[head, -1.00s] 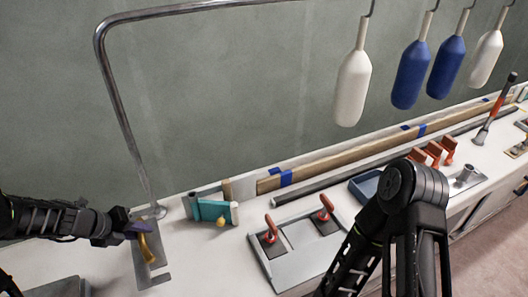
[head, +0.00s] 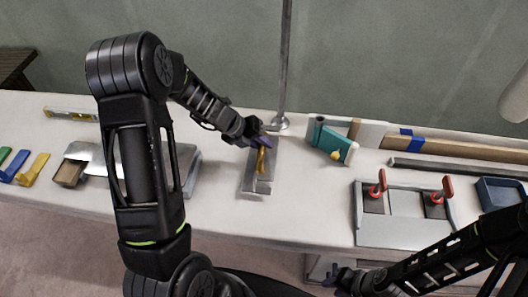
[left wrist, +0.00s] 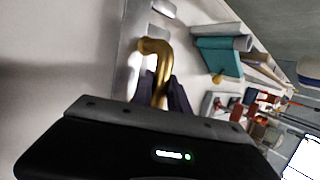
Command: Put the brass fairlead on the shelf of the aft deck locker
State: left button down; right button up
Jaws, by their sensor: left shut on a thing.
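The brass fairlead (head: 261,163) is a curved golden piece at my left gripper (head: 256,141). In the left wrist view the fairlead (left wrist: 155,50) rises from between the dark fingers (left wrist: 160,92), which are shut on it. It is over a grey metal plate (head: 250,183) on the white deck top; I cannot tell whether it touches the plate. My right gripper (head: 348,279) is low at the front edge of the deck, dark and small, and its jaws are unclear. An opening below the deck edge (head: 318,267) is partly in view; I cannot tell whether it is the locker.
A metal rail post (head: 284,80) stands just behind the plate. A teal block (head: 328,140) and a grey tray with red-handled clamps (head: 405,228) are to the right. Yellow, green and blue pieces (head: 32,168) and a metal box (head: 95,152) are at left.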

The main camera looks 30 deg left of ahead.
aim_at(267, 155)
pick_arm(q)
jog(key=shift+f, duration=0.1)
jog(key=shift+f+b, duration=0.35)
jog(key=shift+f, duration=1.5)
jog(key=c, duration=1.3)
grip_release()
jog(key=shift+f, duration=0.15)
jog(key=shift+r, duration=0.2)
jog(key=p+v, duration=0.1)
jog(key=v, duration=1.1)
jog(key=shift+p, duration=0.4)
jog(key=shift+o, duration=0.3)
